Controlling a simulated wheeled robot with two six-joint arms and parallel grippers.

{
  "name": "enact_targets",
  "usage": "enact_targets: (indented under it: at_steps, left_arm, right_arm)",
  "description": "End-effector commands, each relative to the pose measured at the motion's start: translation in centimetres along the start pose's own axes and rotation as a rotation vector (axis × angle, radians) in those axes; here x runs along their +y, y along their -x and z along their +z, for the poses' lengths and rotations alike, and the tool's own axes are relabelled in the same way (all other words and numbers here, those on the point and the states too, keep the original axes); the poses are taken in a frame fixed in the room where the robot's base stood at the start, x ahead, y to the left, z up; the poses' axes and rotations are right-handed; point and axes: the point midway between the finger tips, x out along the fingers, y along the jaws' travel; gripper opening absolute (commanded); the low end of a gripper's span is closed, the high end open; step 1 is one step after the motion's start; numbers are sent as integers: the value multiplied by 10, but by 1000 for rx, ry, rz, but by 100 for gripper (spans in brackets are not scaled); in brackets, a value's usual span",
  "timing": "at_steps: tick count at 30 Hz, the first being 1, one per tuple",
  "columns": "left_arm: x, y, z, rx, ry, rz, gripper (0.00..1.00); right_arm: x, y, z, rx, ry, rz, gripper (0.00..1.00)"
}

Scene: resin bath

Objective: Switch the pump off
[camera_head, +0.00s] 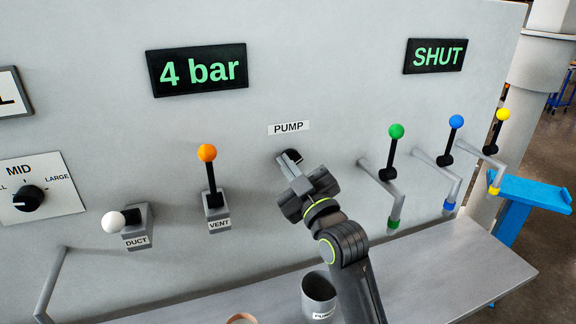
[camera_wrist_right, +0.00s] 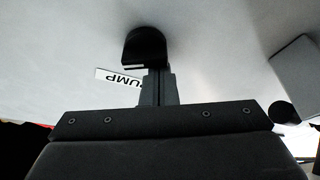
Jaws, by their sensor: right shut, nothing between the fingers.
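The PUMP label (camera_head: 289,128) is on the grey panel, with a small black pump switch (camera_head: 293,155) just below it. My right gripper (camera_head: 287,162) is shut and empty, its fingertips at the switch and hiding part of it. In the right wrist view the black pump switch (camera_wrist_right: 145,47) stands out from the panel just beyond my shut fingers (camera_wrist_right: 156,78). The PUMP label (camera_wrist_right: 121,77) shows partly behind them. I cannot tell whether the fingertips touch the switch. My left gripper is not in view.
Left of the pump are the orange VENT lever (camera_head: 208,153) and the white DUCT lever (camera_head: 113,221). Right are levers with green (camera_head: 396,131), blue (camera_head: 456,121) and yellow (camera_head: 503,114) knobs. A grey cup (camera_head: 318,290) stands on the ledge (camera_head: 450,270) below. Displays read "4 bar" (camera_head: 198,70) and "SHUT" (camera_head: 437,56).

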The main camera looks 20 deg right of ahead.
Motion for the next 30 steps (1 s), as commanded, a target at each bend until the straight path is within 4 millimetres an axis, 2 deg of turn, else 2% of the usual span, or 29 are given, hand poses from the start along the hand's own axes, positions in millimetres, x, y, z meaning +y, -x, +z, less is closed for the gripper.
enact_targets:
  at_steps: [30]
  left_arm:
    - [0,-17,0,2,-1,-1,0]
  right_arm:
    - [-3,1,3,0,167,-58,0]
